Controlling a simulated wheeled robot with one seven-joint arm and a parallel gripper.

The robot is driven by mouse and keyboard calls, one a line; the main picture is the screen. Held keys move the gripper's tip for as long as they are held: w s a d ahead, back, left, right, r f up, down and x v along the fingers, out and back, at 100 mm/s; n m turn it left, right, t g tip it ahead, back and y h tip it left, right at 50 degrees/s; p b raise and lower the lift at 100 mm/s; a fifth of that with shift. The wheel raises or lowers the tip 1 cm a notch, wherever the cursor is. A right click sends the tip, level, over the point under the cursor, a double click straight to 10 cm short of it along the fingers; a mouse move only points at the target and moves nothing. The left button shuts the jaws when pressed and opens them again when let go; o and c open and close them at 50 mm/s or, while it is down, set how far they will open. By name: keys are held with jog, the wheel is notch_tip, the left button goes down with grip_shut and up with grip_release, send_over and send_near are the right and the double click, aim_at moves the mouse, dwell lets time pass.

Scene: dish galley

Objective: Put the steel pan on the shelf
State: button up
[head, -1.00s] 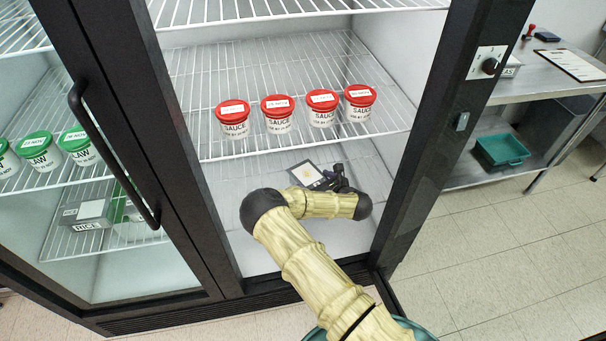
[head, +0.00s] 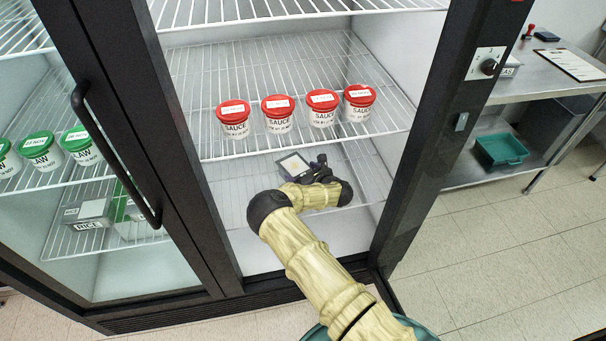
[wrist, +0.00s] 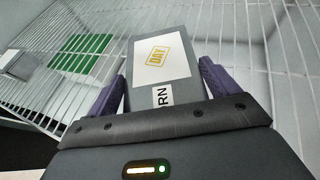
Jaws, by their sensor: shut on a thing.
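The steel pan (head: 293,165) is a small grey box with a white label on top. In the wrist view the pan (wrist: 162,75) shows a yellow "DAY" stamp and a front tag ending in "RN". My gripper (head: 314,170) is shut on it, with purple fingers (wrist: 160,90) on either side of the pan. The pan is inside the open right bay of the cabinet, at the lower wire shelf (head: 228,195), below the row of sauce tubs. I cannot tell whether its underside touches the wires.
Several red-lidded sauce tubs (head: 278,115) stand on the shelf above. Behind the closed left glass door (head: 105,275) are green-lidded tubs (head: 80,147) and a grey "RICE" pan (head: 90,213). A black door post (head: 440,150) bounds the opening on the right. Bare shelf lies left of my gripper.

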jog(key=shift+w+f, duration=0.1)
jog(key=shift+f, duration=0.35)
jog(key=o, duration=1.3)
jog(key=shift+f, duration=0.15)
jog(key=shift+c, duration=0.2)
jog(key=v, duration=1.2)
